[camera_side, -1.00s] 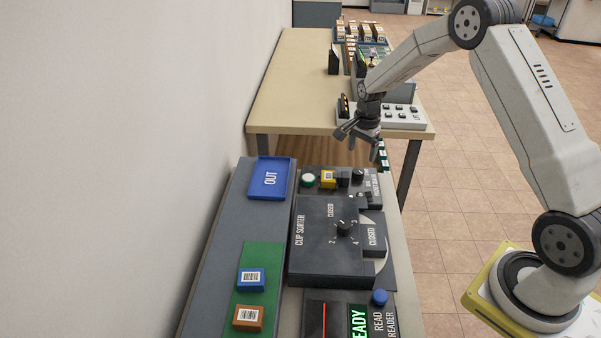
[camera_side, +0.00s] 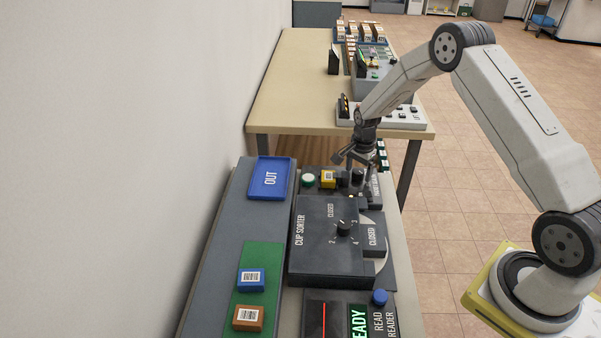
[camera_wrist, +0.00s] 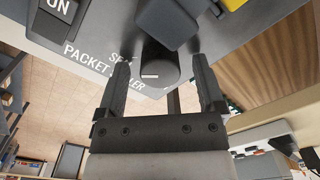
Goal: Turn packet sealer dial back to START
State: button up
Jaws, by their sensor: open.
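The packet sealer (camera_side: 376,194) is a dark grey unit at the far end of the near bench. Its black round dial (camera_wrist: 160,68) sits between my fingertips in the wrist view, with a short white mark on its face. The label around the dial is partly covered, so I cannot read its setting. The dial also shows in the side view (camera_side: 358,175), just below my gripper. My gripper (camera_wrist: 160,64) is open, pointing down, with one finger on each side of the dial. I cannot tell whether the fingers touch it.
A dark block (camera_wrist: 167,20) stands close beside the dial, with a yellow packet (camera_side: 327,179) and a green button (camera_side: 308,180) further left. An ON switch (camera_wrist: 59,8) is on the sealer. The cup sorter (camera_side: 325,240) is nearer the camera. A blue OUT tray (camera_side: 284,164) lies left.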

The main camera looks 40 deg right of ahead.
grip_shut()
jog(key=shift+n, duration=0.4)
jog(key=n, duration=0.3)
jog(key=shift+n, duration=1.9)
grip_release()
